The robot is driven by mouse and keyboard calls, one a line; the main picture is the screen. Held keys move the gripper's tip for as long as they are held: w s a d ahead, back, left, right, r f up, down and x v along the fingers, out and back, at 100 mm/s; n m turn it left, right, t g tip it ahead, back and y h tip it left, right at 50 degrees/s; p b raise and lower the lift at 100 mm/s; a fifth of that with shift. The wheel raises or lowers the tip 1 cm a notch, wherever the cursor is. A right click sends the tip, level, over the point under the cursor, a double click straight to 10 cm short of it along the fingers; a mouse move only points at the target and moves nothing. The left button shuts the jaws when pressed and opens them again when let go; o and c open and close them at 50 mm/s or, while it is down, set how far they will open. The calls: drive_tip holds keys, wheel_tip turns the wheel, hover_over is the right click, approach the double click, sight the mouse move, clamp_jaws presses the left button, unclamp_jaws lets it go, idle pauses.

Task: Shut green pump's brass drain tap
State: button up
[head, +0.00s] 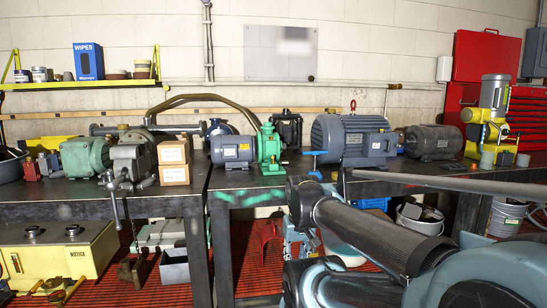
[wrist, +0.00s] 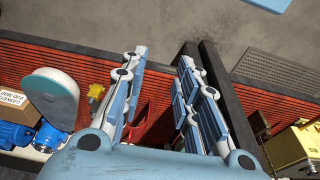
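The green pump (head: 269,151) stands upright on the workbench near the middle of the head view, coupled to a blue-grey motor (head: 233,150) on its left. A tiny yellowish spot shows low on its right side; I cannot tell whether this is the brass drain tap or how its handle is turned. The pump is not recognisable in the wrist view. In the wrist view my gripper (wrist: 163,62) has its two light-blue fingers spread apart, with nothing between them. It points down toward the floor by the bench. My arm crosses the lower right of the head view.
A large grey motor (head: 347,140) and a blue-handled part (head: 315,155) stand right of the pump. The dark bench (head: 60,190) has a front edge with legs below. A yellow box (head: 60,250) stands underneath.

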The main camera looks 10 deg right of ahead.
drive_tip(key=w+r+m, duration=0.1)
drive_tip(key=w+r, duration=0.9)
drive_tip(key=r, duration=0.4)
wheel_tip(320, 180, up, 25)
drive_tip(key=m+g+y, duration=0.2)
hover_over(273, 159)
drive_tip(key=s+d, duration=0.2)
drive_tip(key=d, duration=0.1)
drive_tip(key=a+f, duration=0.1)
drive_tip(key=f, duration=0.4)
drive_tip(key=w+a+f, duration=0.1)
drive_tip(key=f, duration=1)
drive_tip(key=shift+w+a+f, duration=0.15)
drive_tip(key=shift+a+f, duration=0.25)
clamp_jaws()
